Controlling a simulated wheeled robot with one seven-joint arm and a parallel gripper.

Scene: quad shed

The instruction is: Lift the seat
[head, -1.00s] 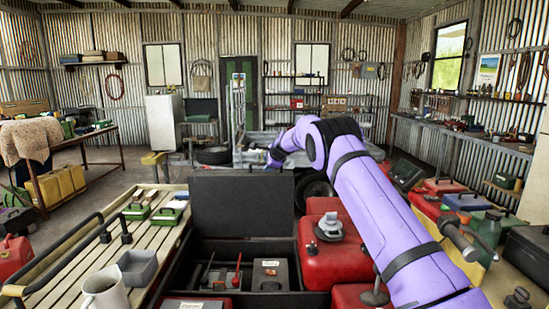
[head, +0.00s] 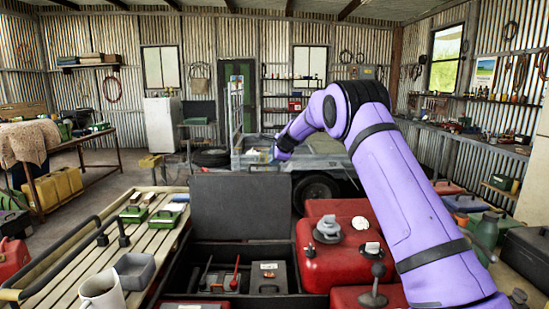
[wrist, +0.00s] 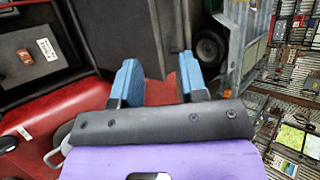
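A dark flat panel (head: 240,207) stands upright at the back of an open black compartment (head: 192,262) in the head view. It looks like the raised seat or a lid; I cannot tell which. Its dark surface also seems to show in the wrist view (wrist: 115,30). My gripper (wrist: 158,78) has two blue fingers spread apart with nothing held between them. In the head view my arm's end is beyond and above the panel's right side, and its fingers are too small to read. The gripper appears apart from the panel.
Red tanks (head: 334,265) with caps stand right of the compartment. A slatted rack (head: 150,240) with a grey tray (head: 135,271) and a mug (head: 101,292) lies left. A trailer (head: 322,163) stands behind. Open floor shows to the left.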

